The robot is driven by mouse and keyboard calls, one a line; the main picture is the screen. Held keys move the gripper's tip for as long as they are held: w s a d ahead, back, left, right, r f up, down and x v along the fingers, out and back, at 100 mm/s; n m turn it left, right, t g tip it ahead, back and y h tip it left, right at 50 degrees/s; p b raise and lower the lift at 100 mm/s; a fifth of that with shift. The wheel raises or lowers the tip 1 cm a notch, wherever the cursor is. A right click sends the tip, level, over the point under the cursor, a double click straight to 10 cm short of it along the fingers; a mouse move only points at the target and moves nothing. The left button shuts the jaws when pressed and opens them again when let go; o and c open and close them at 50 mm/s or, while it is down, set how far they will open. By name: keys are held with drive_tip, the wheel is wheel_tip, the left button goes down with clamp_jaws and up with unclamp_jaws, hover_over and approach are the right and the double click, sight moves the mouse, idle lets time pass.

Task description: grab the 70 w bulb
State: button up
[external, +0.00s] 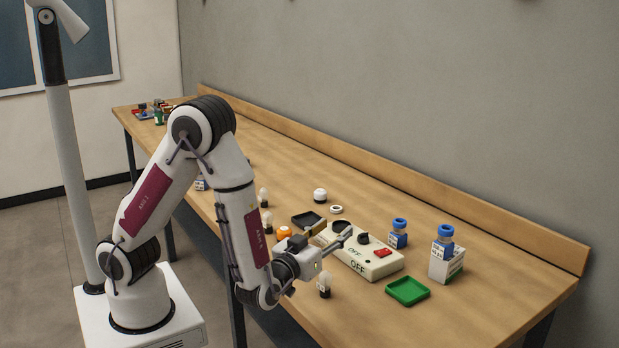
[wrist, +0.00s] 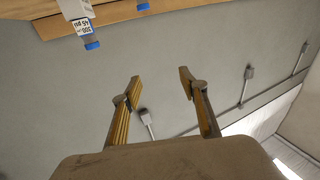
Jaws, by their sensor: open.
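Several small bulbs with clear tops and dark bases stand upright along the near side of the bench in the external view: one (external: 324,284) near the front edge below my gripper, and two (external: 267,222) (external: 263,196) further left. No wattage marking is readable, so I cannot tell which is the 70 w bulb. My gripper (external: 334,232) is open above the beige control box, pointing toward the wall. In the wrist view its two fingers (wrist: 160,82) are spread with nothing between them, and no bulb shows there.
The beige box (external: 372,265) has black knobs and a red switch. A green tray (external: 408,291), a dark tray (external: 307,219) and an orange item (external: 284,232) lie around it. Blue-capped vials (external: 398,234) stand right; one is in a white carton (external: 447,265). The bench's far right is clear.

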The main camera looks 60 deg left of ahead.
drive_tip(key=w+a+r+m+t+h, duration=0.1)
drive_tip(key=w+a+h, duration=0.1)
drive_tip(key=w+a, duration=0.55)
drive_tip(key=w+a+r+m+t+h, duration=0.1)
drive_tip(key=w+a+r+m+h, duration=0.1)
drive_tip(key=w+a, duration=0.6)
drive_tip(key=s+a+m+h, duration=0.2)
drive_tip(key=s+a+h, duration=0.1)
drive_tip(key=a, duration=1.1)
drive_tip(key=s+a+f+m+g+h, duration=0.1)
drive_tip(key=s+a+f+h, duration=0.1)
drive_tip(key=s+a, duration=0.55)
drive_tip(key=s+a+f+m+g+h, duration=0.1)
drive_tip(key=s+a+f+h, duration=0.2)
drive_tip(key=s, duration=0.8)
drive_tip(key=shift+y, duration=0.5)
drive_tip(key=f, duration=0.8)
drive_tip(key=a+f, duration=0.1)
drive_tip(key=f, duration=0.3)
drive_tip(key=shift+w, duration=0.15)
